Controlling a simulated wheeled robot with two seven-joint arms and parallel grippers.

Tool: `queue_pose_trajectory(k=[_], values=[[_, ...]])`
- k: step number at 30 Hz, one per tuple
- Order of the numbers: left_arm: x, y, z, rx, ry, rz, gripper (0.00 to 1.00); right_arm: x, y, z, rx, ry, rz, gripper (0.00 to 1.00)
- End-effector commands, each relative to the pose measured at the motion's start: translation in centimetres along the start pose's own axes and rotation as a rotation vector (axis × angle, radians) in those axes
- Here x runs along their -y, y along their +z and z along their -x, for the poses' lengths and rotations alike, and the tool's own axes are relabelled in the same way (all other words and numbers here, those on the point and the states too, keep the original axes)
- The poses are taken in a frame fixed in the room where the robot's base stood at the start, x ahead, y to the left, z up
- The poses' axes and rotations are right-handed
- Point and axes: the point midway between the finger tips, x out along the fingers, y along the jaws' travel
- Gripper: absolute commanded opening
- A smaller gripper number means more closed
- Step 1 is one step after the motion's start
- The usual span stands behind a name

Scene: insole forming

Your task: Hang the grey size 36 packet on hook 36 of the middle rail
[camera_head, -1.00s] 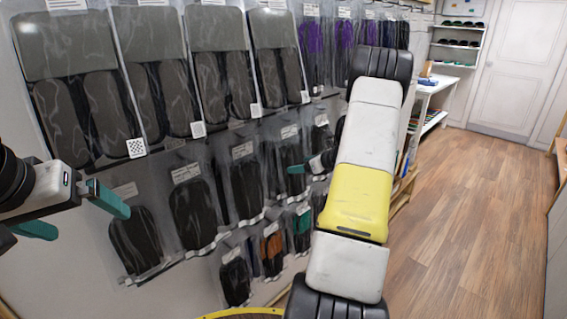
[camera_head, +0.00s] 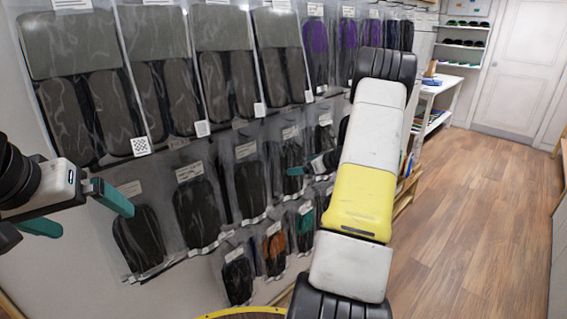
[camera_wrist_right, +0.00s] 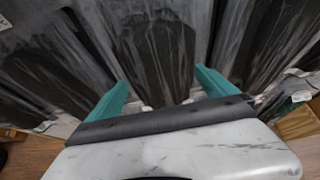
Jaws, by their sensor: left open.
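Clear packets with dark insoles hang in rows on the wall. The middle row includes a packet (camera_head: 195,210) with a white label; I cannot read the sizes, so I cannot tell which packet is the grey size 36 one or which hook is 36. My left gripper (camera_head: 88,212) is open and empty at the left, in front of the lower left packets. My right gripper is mostly behind my right arm in the head view, one teal finger showing. In the right wrist view my right gripper (camera_wrist_right: 163,92) is open, fingers apart, facing a dark packet (camera_wrist_right: 160,50).
Larger grey-topped packets (camera_head: 70,90) hang above, with purple ones (camera_head: 318,50) farther right. Small packets with orange (camera_head: 274,245) and teal hang below. A white table (camera_head: 440,85) stands beyond. The wood floor (camera_head: 470,200) at right is clear.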

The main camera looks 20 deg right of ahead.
Motion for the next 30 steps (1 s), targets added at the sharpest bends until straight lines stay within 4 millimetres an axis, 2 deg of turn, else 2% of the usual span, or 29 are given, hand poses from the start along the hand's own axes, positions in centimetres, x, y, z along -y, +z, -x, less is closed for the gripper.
queue_pose_trajectory(k=[10,21,25,30], values=[[0.0,0.0,0.0,0.0,0.0,0.0,1.0,0.1,0.0,0.6,0.0,-0.002,0.0,0.96],[0.0,0.0,0.0,0.0,0.0,0.0,1.0,0.1,0.0,6.4,0.0,-0.002,0.0,0.96],[0.0,0.0,0.0,0.0,0.0,0.0,1.0,0.0,0.0,7.5,0.0,-0.001,0.0,0.96],[0.0,0.0,0.0,0.0,0.0,0.0,1.0,0.0,0.0,7.8,0.0,0.0,0.0,0.96]])
